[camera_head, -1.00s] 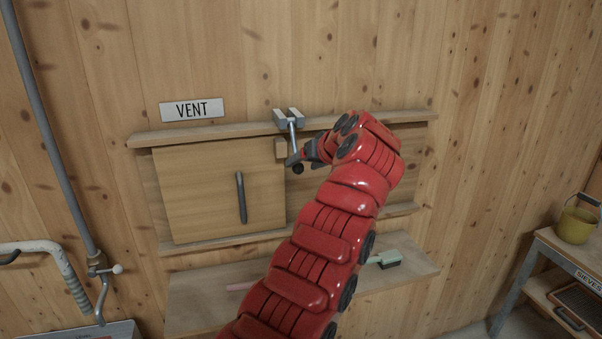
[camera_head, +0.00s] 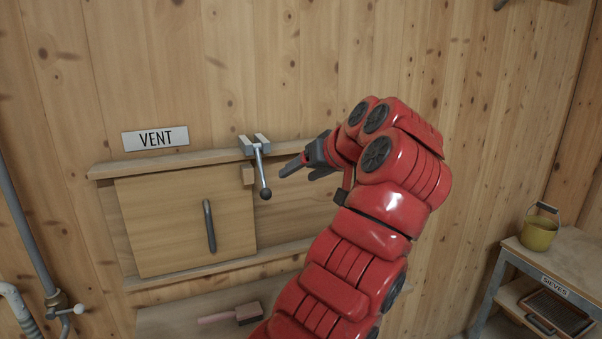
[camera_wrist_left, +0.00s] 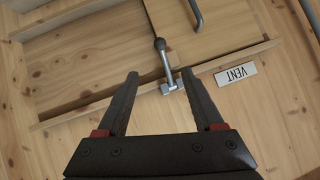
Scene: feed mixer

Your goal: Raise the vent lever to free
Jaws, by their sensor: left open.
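The vent lever (camera_head: 261,172) is a thin metal rod with a dark ball knob, hanging down from a grey bracket (camera_head: 254,145) on the upper rail. The lever crosses the right edge of the wooden vent door (camera_head: 170,222), beside a small wooden block. My left gripper (camera_head: 283,172) is open and empty, just right of the lever and apart from it. In the left wrist view, the lever (camera_wrist_left: 163,62) and its bracket show beyond and between the open fingers of the left gripper (camera_wrist_left: 160,85). My right gripper is not in view.
A VENT sign (camera_head: 155,138) is above the door, which has a dark handle (camera_head: 209,226). A shelf below holds a brush (camera_head: 248,312). A pipe with a valve (camera_head: 62,304) is at left. A bench (camera_head: 560,245) with a yellow bucket (camera_head: 539,233) stands at right.

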